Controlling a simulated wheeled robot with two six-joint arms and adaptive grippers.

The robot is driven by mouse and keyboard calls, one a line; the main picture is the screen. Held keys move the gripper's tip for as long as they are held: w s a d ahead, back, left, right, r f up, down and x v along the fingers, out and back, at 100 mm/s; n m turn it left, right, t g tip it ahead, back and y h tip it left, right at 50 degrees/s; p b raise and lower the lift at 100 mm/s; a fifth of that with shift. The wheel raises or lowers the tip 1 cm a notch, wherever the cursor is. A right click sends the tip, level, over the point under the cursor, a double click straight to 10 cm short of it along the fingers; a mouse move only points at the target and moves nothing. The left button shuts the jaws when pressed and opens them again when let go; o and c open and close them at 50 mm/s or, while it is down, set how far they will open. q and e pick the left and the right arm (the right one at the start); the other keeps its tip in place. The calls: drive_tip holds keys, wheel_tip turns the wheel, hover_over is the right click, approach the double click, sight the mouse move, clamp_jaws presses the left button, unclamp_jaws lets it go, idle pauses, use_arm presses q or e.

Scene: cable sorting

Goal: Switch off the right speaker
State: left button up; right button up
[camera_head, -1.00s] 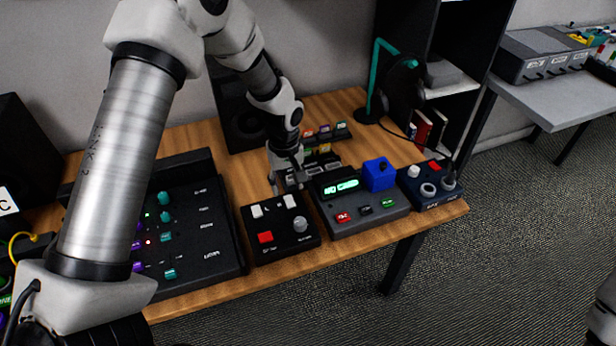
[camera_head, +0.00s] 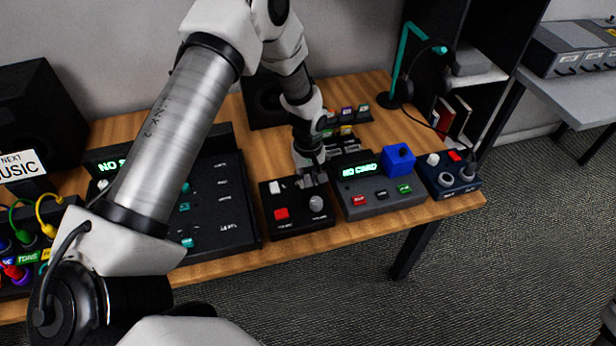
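The right speaker (camera_head: 262,98) is a dark box at the back of the desk, partly hidden behind my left arm. A small black control box (camera_head: 290,225) in front of it has a white switch (camera_head: 275,187), a red button (camera_head: 281,214) and a grey knob (camera_head: 316,203). My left gripper (camera_head: 313,181) points down at the back right part of this box, just behind the knob. It covers that part, so a second switch there is hidden. Its fingertips are too small and dark to tell whether they are open.
A black mixer (camera_head: 225,215) lies left of the box, partly behind my arm. A grey card unit (camera_head: 372,205) with a blue block (camera_head: 398,160) stands close on the right, then a navy box (camera_head: 450,180). Another speaker (camera_head: 40,115) stands far left.

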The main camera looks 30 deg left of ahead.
use_arm(q)
drive_tip(key=shift+f, duration=0.1)
clamp_jaws()
drive_tip(key=shift+w+a+g+h, duration=0.15)
drive_tip(key=shift+g+h, duration=0.25)
drive_tip(key=shift+w+a+f+g+h+b, duration=0.1)
drive_tip(key=shift+f+g+h+b, duration=0.05)
drive_tip(key=shift+g+h+b, duration=0.2)
drive_tip(key=shift+h, duration=0.25)
drive_tip(key=shift+r+g, duration=0.2)
drive_tip(key=shift+g, duration=0.05)
